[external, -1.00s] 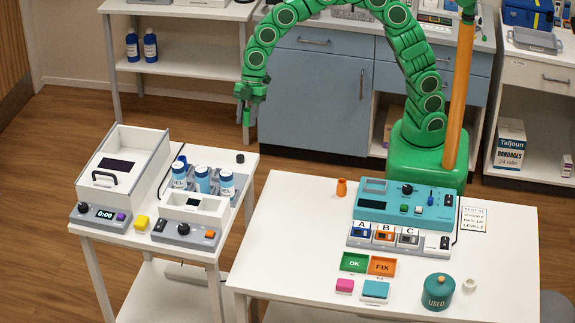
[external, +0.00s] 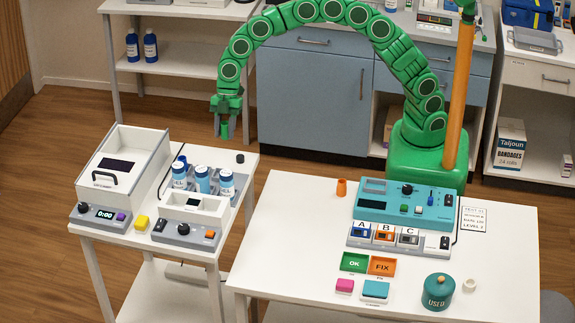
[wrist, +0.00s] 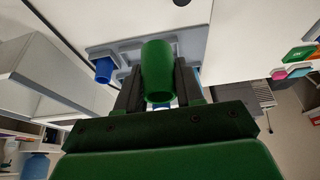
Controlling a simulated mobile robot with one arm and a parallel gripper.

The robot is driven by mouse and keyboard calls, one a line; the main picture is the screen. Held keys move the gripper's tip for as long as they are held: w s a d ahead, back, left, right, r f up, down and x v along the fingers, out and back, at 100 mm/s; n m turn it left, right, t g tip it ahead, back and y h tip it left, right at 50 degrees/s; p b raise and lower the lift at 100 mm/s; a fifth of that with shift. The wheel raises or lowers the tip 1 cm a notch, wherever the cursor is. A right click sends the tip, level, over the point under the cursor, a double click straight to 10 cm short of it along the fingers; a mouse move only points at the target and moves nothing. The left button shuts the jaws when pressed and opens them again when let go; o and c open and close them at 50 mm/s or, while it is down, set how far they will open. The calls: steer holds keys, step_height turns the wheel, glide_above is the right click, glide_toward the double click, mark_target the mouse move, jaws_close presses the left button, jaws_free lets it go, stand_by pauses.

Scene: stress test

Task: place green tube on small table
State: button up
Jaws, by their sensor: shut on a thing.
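My gripper (external: 224,130) is shut on the green tube (wrist: 158,70) and holds it in the air. In the wrist view the tube sits between the two dark fingers, its open end towards the camera. In the external view the tube is hard to tell from the green gripper. The small table (external: 208,157) is the white one at the left. My gripper hangs above and behind its far right part, apart from it.
A larger white table (external: 290,225) stands at the right.

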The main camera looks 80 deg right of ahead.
steer(key=w+f, duration=0.1)
steer(key=w+a+f, duration=0.1)
steer(key=w+f, duration=0.1)
steer(key=w+a+f, duration=0.1)
steer(key=f, duration=0.1)
steer(key=shift+w+a, duration=0.15)
steer(key=shift+w, duration=0.15)
steer(key=shift+w+a+f, duration=0.2)
steer(key=shift+w+f, duration=0.35)
steer(key=shift+f, duration=1.8)
steer(key=shift+f, duration=0.1)
steer(key=o, duration=1.1)
steer(key=v, duration=1.2)
